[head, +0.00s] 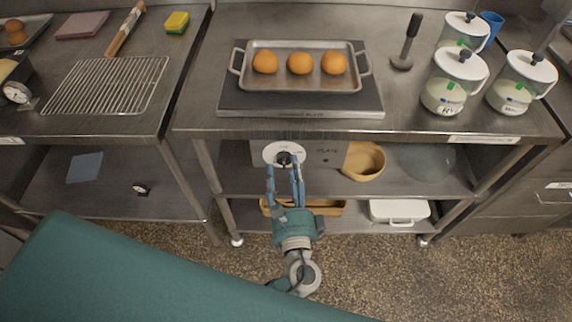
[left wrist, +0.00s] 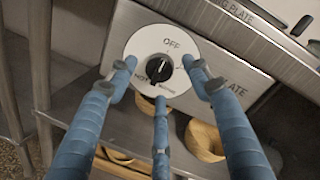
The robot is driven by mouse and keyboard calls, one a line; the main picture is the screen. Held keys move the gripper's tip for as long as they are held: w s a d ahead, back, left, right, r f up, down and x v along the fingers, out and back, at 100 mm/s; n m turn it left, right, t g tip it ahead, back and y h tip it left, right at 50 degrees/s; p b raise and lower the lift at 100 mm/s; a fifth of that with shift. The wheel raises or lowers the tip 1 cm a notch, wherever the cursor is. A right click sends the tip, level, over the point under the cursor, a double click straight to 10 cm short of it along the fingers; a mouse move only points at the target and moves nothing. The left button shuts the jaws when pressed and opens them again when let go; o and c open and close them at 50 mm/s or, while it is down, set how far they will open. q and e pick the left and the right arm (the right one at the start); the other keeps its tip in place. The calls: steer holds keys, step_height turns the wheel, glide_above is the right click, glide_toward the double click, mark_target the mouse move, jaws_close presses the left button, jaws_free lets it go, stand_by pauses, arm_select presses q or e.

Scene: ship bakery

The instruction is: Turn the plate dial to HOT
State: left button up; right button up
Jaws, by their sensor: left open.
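The plate dial is a black knob (left wrist: 159,68) on a round white face (head: 271,153) on the front panel below the counter's edge. In the left wrist view, the white face (left wrist: 138,47) reads OFF at the top and HOT at the lower left, with smaller lettering at the lower right. The knob's exact pointing is hard to read. My left gripper (head: 283,169) is open, its blue fingers spread around the dial in the left wrist view (left wrist: 158,77). I cannot tell whether any finger touches the knob. My right gripper is not in view.
Above the dial, a metal tray (head: 300,86) with three orange-brown buns sits on the warming plate (head: 300,113). A yellow bowl (head: 363,161) stands on the shelf to the dial's right. Lidded jars (head: 457,79) stand at the counter's right. A table leg (head: 192,178) is left of the dial.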

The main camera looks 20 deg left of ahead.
arm_select(q)
steer(key=shift+x, duration=0.85)
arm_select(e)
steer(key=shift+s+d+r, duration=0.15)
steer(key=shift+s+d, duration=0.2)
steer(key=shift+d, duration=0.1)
arm_select(q)
steer(key=c, duration=1.2)
steer(key=shift+o, duration=0.2)
